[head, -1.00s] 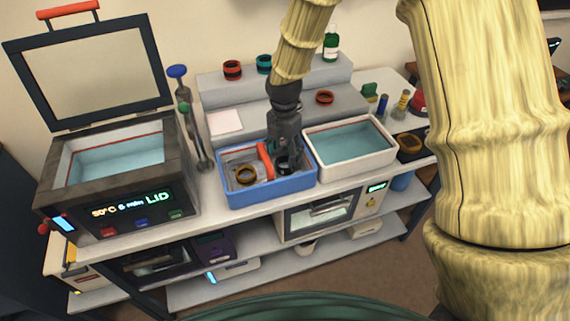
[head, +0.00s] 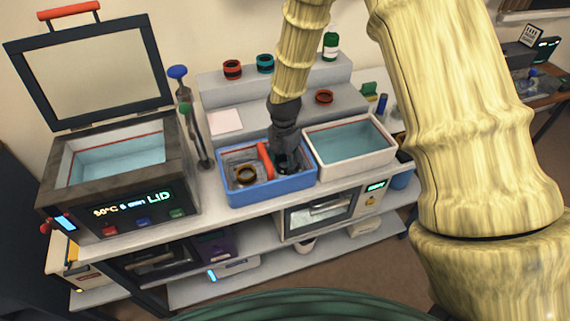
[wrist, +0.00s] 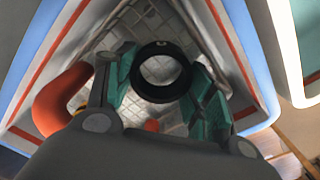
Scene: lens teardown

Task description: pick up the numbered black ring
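The black ring (wrist: 138,88) lies in the wrist view between the two green finger pads of my gripper (wrist: 163,85). It is over the grey gridded floor of the blue tray. The pads are apart, one on each side of the ring, and the ring fills most of the gap. I cannot tell whether both pads press on it. No number can be read on it. In the head view my gripper (head: 284,160) reaches down into the right part of the blue tray (head: 270,193) and largely hides the ring.
A white water basin (head: 378,168) adjoins the tray on the right. An open-lidded bath (head: 115,160) stands left. Several rings, including a red one (head: 232,69), sit on the grey steps behind.

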